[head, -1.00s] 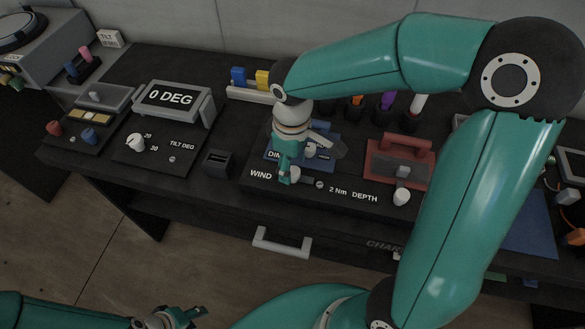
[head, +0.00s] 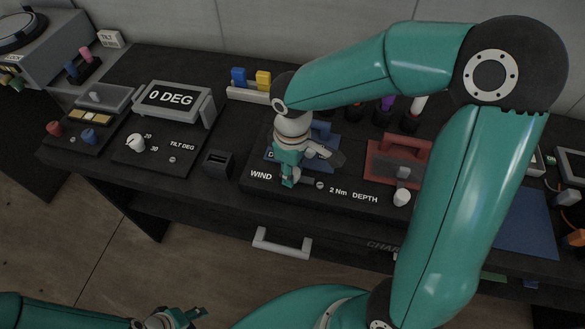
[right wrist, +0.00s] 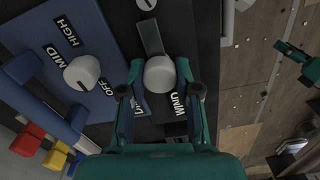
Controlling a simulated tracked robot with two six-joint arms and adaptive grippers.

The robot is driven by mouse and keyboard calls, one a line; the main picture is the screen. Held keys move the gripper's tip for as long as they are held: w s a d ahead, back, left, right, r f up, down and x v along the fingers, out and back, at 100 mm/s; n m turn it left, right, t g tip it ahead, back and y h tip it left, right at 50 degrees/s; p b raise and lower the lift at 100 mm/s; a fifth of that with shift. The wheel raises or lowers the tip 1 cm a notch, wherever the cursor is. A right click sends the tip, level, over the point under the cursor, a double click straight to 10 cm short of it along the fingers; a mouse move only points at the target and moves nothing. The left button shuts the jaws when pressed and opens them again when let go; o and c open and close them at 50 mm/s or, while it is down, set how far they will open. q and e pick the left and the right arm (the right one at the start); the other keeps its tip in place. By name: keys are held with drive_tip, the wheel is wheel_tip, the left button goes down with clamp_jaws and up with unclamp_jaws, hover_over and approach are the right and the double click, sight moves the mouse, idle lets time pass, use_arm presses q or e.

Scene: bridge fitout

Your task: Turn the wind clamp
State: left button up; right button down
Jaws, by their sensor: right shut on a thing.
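The wind clamp is a round white knob (right wrist: 160,75) beside the WIND label, with a grey flat bar running away from it in the right wrist view. My right gripper (right wrist: 160,82) has a finger on each side of the knob and is shut on it. In the head view my right gripper (head: 288,181) points down at the panel just right of the WIND label (head: 261,174) and hides most of the knob. My left gripper (head: 185,318) is low at the bottom edge, away from the panel; its jaw opening is unclear.
A blue plate (right wrist: 60,60) with a white OFF/MID/HIGH knob (right wrist: 82,72) lies close beside the clamp. A red-handled block (head: 399,160) and a white DEPTH knob (head: 402,198) are to the right. A grey drawer handle (head: 281,242) sticks out below the panel edge.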

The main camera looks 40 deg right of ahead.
drive_tip(key=shift+n, duration=0.3)
drive_tip(key=n, duration=0.3)
drive_tip(key=shift+n+p, duration=0.3)
drive_tip(key=shift+p, duration=0.1)
drive_tip(key=n+p, duration=0.1)
drive_tip(key=n, duration=0.3)
drive_tip(key=shift+r, duration=0.1)
drive_tip(key=n+p, duration=0.1)
drive_tip(key=n, duration=0.4)
drive_tip(key=shift+s+p, duration=0.1)
drive_tip(key=shift+p, duration=0.3)
drive_tip(key=n+p, duration=0.2)
drive_tip(key=n, duration=0.2)
drive_tip(key=shift+n, duration=0.3)
drive_tip(key=c, duration=0.8)
unclamp_jaws()
